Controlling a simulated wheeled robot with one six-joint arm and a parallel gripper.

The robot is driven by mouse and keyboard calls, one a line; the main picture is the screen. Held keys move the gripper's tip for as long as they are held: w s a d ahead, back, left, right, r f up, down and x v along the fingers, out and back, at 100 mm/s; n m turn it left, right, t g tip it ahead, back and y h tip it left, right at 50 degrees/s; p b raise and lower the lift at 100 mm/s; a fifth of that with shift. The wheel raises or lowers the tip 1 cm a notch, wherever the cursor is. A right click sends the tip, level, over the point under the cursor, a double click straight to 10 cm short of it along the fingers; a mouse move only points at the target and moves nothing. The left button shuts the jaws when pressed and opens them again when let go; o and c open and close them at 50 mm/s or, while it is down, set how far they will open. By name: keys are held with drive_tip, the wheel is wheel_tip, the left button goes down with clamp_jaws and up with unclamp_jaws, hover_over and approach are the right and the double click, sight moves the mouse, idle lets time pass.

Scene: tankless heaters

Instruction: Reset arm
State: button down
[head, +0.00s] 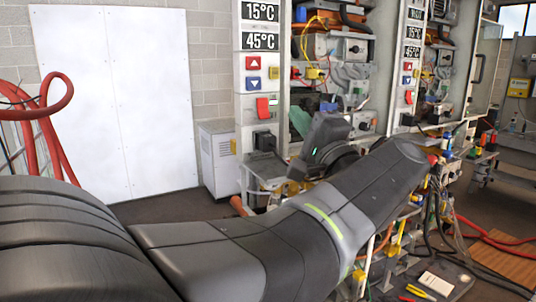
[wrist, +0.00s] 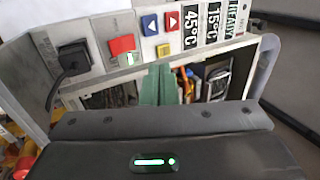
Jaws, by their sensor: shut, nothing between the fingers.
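My arm stretches from the lower left of the head view toward the first heater unit. My gripper (head: 298,116) has green fingers and is in front of this unit's open cabinet, partly hidden by my dark wrist. In the wrist view the green fingers (wrist: 158,84) are together with nothing held between them. The first heater's panel (head: 261,70) shows 15°C and 45°C above a red up button, a blue down button and a red switch (head: 263,108). The switch also shows in the wrist view (wrist: 122,45). I cannot tell whether the fingers touch the unit.
A second heater panel (head: 410,60) stands to the right. A black plug (head: 264,142) with a cable sits low on the first panel. Pipes, cables and valves crowd the area below my arm. Red hoses (head: 55,125) are at the left. Dark floor (head: 170,207) is open before the white wall board (head: 115,100).

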drive_tip(key=w+a+p, duration=0.1)
drive_tip(key=w+a, duration=0.2)
drive_tip(key=w, duration=0.3)
drive_tip(key=shift+w+a, duration=0.25)
drive_tip(key=shift+w, duration=0.05)
